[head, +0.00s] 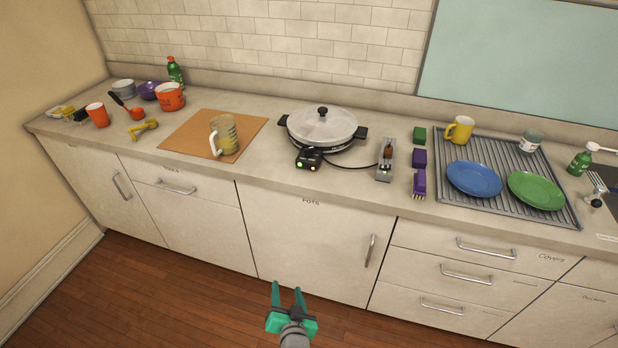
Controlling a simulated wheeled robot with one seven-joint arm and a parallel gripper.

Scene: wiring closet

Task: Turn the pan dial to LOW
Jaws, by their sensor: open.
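An electric pan (322,128) with a pale lid and a black knob stands near the middle of the counter. A small black control box (308,158) sits at its front left, with a green light and another small light. The dial's setting and lettering are too small to read. A black cord runs from the box to a grey unit (385,160) with a dark plug or switch, right of the pan. My gripper (288,288) is open and empty, low over the floor in front of the cabinets, well apart from the pan.
A glass pitcher (224,138) stands on an orange-brown board (180,134) left of the pan. Green and purple blocks (419,157) and a purple brush (419,185) lie right of the grey unit. A drying rack (456,207) holds plates. The pots door (300,240) is shut below.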

